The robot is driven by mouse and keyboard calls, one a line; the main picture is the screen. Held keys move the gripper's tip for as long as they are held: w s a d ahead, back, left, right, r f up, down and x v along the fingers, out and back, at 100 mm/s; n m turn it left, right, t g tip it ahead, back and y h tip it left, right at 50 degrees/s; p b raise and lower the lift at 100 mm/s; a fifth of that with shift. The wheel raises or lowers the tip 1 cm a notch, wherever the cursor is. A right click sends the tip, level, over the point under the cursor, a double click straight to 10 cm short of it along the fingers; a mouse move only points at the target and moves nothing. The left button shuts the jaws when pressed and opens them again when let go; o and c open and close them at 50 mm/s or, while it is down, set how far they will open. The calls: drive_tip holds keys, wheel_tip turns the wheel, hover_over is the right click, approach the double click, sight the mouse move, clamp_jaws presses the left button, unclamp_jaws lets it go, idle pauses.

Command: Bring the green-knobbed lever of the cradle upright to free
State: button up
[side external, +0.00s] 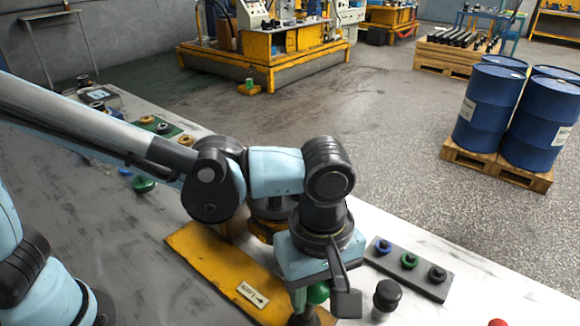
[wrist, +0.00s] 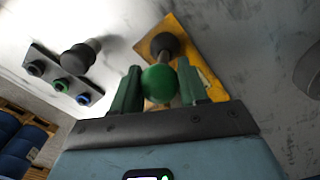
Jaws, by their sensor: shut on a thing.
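The lever's green knob (wrist: 160,83) sits between the two green fingers of my gripper (wrist: 158,88) in the wrist view, which are shut on it. In the side external view the green knob (side external: 318,292) shows partly below my gripper (side external: 317,297). A dark lever base (wrist: 166,45) lies beyond the knob, over the yellow cradle plate (wrist: 155,27). The yellow plate also shows in the side external view (side external: 200,256), with an arrow label (side external: 253,294). The lever's shaft is mostly hidden, so I cannot tell its exact tilt.
A black-knobbed post (side external: 387,294) stands close to the right of my gripper. Behind it lies a dark strip (side external: 428,281) with blue, green and black rings. A red object (side external: 497,322) shows at the bottom edge. Blue drums (side external: 487,105) stand on a pallet off the table.

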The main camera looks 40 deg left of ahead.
drive_tip(key=shift+a, duration=0.8)
drive_tip(key=o, duration=0.7)
drive_tip(key=shift+r, duration=0.1)
drive_tip(key=shift+r, duration=2.95)
